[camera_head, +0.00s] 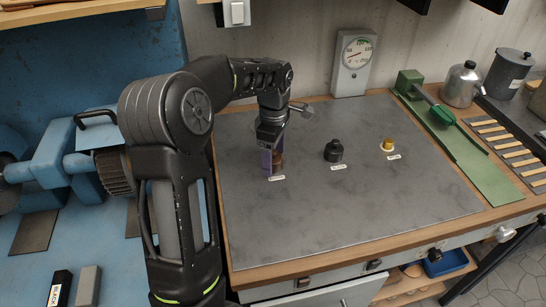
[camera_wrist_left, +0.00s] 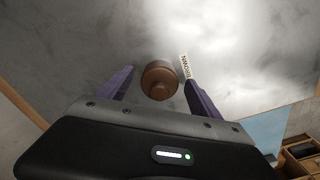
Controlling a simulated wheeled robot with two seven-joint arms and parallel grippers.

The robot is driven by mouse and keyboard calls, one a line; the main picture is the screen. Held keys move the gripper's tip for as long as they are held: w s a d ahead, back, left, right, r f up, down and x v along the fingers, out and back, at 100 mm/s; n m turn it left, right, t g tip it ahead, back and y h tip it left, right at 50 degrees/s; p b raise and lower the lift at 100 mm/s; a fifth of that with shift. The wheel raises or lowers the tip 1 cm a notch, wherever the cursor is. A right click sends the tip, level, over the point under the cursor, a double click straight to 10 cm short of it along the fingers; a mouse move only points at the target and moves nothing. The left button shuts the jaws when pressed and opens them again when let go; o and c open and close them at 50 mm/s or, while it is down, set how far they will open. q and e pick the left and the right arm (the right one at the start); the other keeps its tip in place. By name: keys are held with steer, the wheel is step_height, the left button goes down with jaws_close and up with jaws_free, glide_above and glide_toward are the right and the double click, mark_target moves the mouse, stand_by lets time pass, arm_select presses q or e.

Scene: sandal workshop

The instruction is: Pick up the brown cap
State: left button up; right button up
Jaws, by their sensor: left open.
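The brown cap (camera_head: 278,161) stands on the grey worktop at the left, partly hidden by my left gripper (camera_head: 271,160). In the left wrist view the brown cap (camera_wrist_left: 160,80) lies between the two purple fingers of my left gripper (camera_wrist_left: 158,88), with a gap on both sides. The fingers are open and point down around it. A white label (camera_wrist_left: 185,66) reading BROWN is beside the cap. My right gripper is in neither view.
A black cap (camera_head: 333,151) and a yellow cap (camera_head: 387,145) stand to the right on the grey worktop (camera_head: 350,210), each with a label. A green tool (camera_head: 445,130) and metal cans (camera_head: 462,85) are farther right. A dial gauge (camera_head: 354,60) stands behind. The front worktop is clear.

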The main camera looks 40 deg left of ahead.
arm_select(q)
steer(key=shift+f, duration=0.4)
steer(key=c, duration=1.4)
step_height(320, 180, up, 10)
steer(key=shift+r+b, duration=0.1)
steer(key=shift+b, duration=0.35)
stand_by(0.5)
steer(key=shift+r+p, duration=2)
